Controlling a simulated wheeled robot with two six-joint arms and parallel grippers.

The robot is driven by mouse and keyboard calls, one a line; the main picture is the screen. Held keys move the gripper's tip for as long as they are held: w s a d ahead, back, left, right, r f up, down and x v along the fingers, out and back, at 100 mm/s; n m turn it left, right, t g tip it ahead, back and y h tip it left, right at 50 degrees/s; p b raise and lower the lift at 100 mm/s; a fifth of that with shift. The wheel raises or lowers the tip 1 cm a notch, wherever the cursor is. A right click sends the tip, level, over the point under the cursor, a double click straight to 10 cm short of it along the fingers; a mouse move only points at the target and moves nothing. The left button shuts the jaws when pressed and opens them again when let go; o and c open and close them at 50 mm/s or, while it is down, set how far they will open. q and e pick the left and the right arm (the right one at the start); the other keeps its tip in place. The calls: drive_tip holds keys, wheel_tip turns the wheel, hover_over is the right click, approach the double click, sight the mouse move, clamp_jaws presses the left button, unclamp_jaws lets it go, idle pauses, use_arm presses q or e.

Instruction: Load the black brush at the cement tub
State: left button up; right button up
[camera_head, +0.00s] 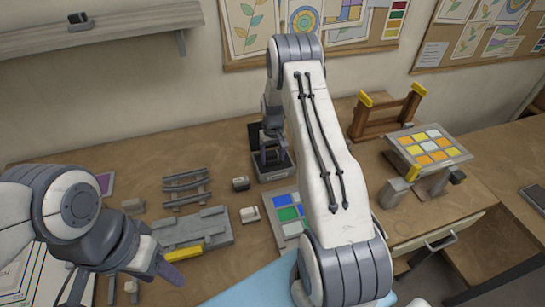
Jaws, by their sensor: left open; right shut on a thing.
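The cement tub (273,171) is a small dark box with a pale front label, at the back middle of the table. My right gripper (271,148) points down at the tub, in its opening or just above it; I cannot tell which. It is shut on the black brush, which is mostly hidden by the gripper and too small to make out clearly. My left gripper (152,279) is open and empty at the lower left, in front of a grey fixture and apart from the tub.
A grey fixture with a yellow bar (185,252) and a slotted rack (186,188) stand left of the tub. A palette of colored squares (287,214) lies in front of it. A tilted glass panel (428,147) and a wooden frame (381,120) stand at right. My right arm hides the middle.

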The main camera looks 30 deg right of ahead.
sight(273, 153)
drive_tip(key=shift+r+p, duration=2.15)
drive_tip(key=shift+r, duration=1.3)
